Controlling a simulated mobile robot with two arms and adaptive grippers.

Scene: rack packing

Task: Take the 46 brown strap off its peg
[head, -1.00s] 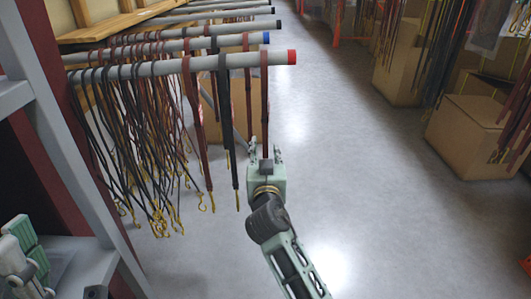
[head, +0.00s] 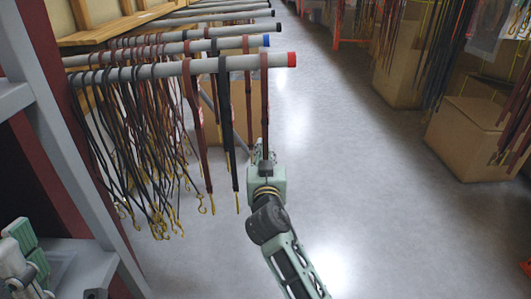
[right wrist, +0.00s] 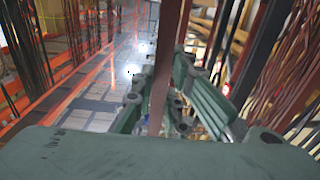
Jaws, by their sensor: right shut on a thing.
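The brown strap (head: 264,105) hangs as the outermost strap on the red-tipped peg (head: 228,62), its upper end around the peg near the tip. My right gripper (head: 264,155) is shut on the strap's lower part, below the peg. In the right wrist view the strap (right wrist: 170,65) runs down between the green fingers (right wrist: 158,105). The strap's lower end is hidden by the gripper. My left gripper (head: 28,250) shows only partly at the lower left edge, apart from the straps; its jaw opening is unclear.
A black strap (head: 226,130) and other brown straps (head: 197,125) hang close to the left on the same peg. Many thin cords hang further in. Other pegs (head: 240,42) lie behind. A grey shelf frame (head: 80,170) stands left.

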